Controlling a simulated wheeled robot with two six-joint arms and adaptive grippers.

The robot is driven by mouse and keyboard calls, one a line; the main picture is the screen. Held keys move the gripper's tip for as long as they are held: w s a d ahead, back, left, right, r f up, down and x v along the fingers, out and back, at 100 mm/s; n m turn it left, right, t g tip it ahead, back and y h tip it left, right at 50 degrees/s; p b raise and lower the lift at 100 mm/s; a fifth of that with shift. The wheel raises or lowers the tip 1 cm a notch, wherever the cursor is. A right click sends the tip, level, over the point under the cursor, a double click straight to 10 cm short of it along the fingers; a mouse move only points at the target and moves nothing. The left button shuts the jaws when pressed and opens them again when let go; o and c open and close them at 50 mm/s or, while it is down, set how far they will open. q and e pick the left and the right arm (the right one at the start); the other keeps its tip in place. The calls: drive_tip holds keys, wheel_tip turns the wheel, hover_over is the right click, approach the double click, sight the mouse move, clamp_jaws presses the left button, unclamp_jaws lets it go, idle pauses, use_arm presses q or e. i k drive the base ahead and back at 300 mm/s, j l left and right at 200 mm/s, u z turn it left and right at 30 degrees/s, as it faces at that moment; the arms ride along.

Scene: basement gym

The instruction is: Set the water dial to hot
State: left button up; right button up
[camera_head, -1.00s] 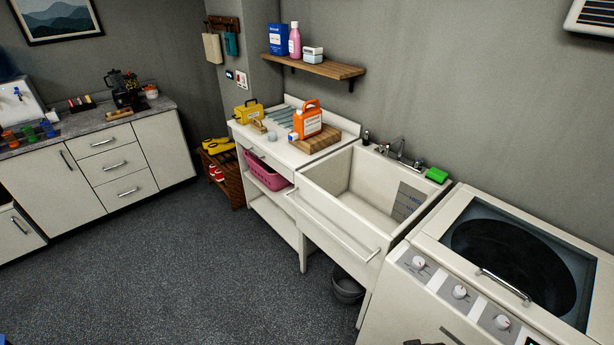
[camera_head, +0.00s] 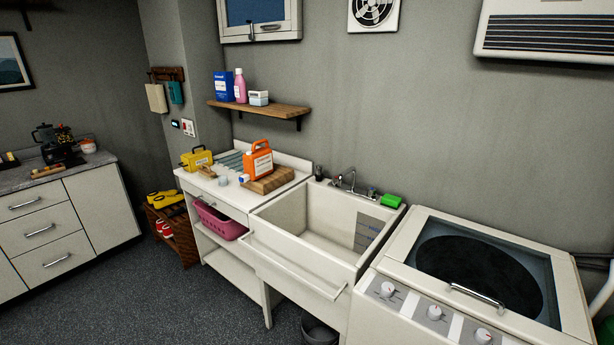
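A white top-loading washing machine (camera_head: 408,262) stands at the lower right. The lid is shut, with a dark round window (camera_head: 480,272) and a metal handle (camera_head: 476,297). Neither of my grippers is in view.
A white utility sink (camera_head: 300,243) with a tap and green sponge (camera_head: 391,201) adjoins the washer on the left. A white counter (camera_head: 205,184) holds an orange jug (camera_head: 258,163). A dark bucket (camera_head: 318,332) sits under the sink. The carpeted floor (camera_head: 190,310) at lower left is clear.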

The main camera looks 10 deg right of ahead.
sight(434, 313)
drive_tip(key=z, duration=1.45)
drive_tip(key=j, duration=0.25)
drive_tip(key=k+u, duration=0.05)
